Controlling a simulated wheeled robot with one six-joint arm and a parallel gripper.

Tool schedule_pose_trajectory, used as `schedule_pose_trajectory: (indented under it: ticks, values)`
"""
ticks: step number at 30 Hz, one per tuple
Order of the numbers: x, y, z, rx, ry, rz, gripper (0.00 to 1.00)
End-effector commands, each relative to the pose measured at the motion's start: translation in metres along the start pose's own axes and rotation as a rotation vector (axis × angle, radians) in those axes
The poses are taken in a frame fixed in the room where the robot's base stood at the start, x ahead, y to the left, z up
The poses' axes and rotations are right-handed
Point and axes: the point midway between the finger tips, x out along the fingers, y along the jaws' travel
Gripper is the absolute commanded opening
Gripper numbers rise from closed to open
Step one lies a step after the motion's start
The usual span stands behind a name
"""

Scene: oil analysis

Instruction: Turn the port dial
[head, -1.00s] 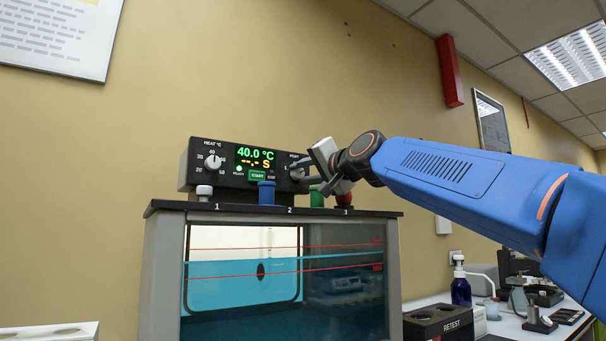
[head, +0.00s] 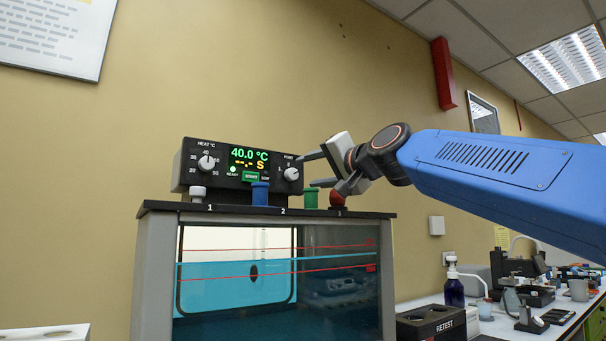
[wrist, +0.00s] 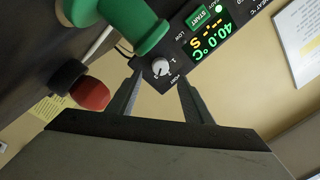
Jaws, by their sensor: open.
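The port dial (head: 291,174) is a white knob at the right end of the black control panel (head: 225,190), under the label PORT. It also shows in the wrist view (wrist: 160,67), with its pointer and the numbers around it. My gripper (head: 312,170) is open and empty, just right of the dial and apart from it. In the wrist view, its two dark fingers (wrist: 158,95) reach toward the panel, the left one close beside the dial in the picture. The panel display reads 40.0 °C and dashes with S.
The panel stands on a bath with a glass front (head: 275,275). A white stopper (head: 198,193), a blue stopper (head: 260,194), a green stopper (head: 310,198) and a red one (head: 337,199) stand along its lid. A black RETEST box (head: 431,322) is at lower right.

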Motion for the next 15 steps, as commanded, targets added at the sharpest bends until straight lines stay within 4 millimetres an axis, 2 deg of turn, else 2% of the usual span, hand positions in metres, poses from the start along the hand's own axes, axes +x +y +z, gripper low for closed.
schedule_pose_trajectory:
  ticks: [1, 9, 15]
  values:
    - [-0.011, -0.001, -0.001, 0.001, 0.002, 0.0, 0.46]
    - [-0.058, 0.0, -0.001, 0.0, 0.002, 0.0, 0.46]
    - [-0.087, 0.0, -0.001, -0.001, 0.002, 0.001, 0.46]
